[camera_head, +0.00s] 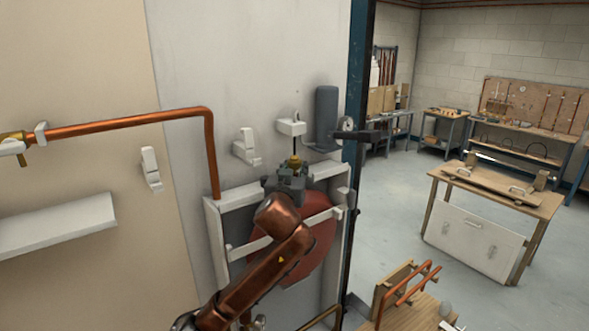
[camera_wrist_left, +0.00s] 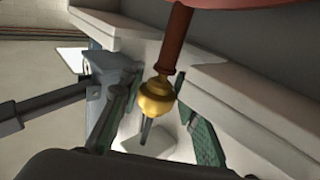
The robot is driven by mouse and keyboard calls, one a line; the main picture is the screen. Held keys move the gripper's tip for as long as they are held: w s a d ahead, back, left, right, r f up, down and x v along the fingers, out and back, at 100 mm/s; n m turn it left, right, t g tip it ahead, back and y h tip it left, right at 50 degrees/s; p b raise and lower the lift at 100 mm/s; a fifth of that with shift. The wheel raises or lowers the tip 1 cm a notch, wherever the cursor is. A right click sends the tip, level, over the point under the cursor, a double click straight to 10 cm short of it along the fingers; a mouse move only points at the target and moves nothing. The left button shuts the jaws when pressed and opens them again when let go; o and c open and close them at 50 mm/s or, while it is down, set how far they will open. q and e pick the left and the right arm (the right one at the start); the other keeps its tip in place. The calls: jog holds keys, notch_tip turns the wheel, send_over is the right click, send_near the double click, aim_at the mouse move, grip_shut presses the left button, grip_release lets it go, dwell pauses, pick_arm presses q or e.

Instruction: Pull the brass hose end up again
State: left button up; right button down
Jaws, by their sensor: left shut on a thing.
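The brass hose end (camera_head: 294,162) stands upright just above the white-framed housing, under a small white wall block (camera_head: 291,127). A thin dark stem shows between the two. My left gripper (camera_head: 287,183) is at the hose end, in front of the red reel disc (camera_head: 318,235). The exact finger contact is partly hidden. My right gripper is not in view.
The white housing frame (camera_head: 212,235) surrounds the reel. A grey cylinder (camera_head: 326,115) with a dark lever stands close right of the hose end. White wall brackets (camera_head: 246,147) and a copper pipe (camera_head: 150,117) are on the left. A wooden bench (camera_head: 495,190) stands farther right.

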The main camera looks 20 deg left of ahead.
pick_arm(q)
grip_shut()
jog(key=shift+r, duration=0.15)
notch_tip(320, 180, up, 6)
jog(key=p, duration=0.4)
jog(key=shift+p, duration=0.35)
jog(key=o, duration=0.8)
grip_release()
jog(key=o, duration=0.4)
jog(key=shift+f, duration=0.2)
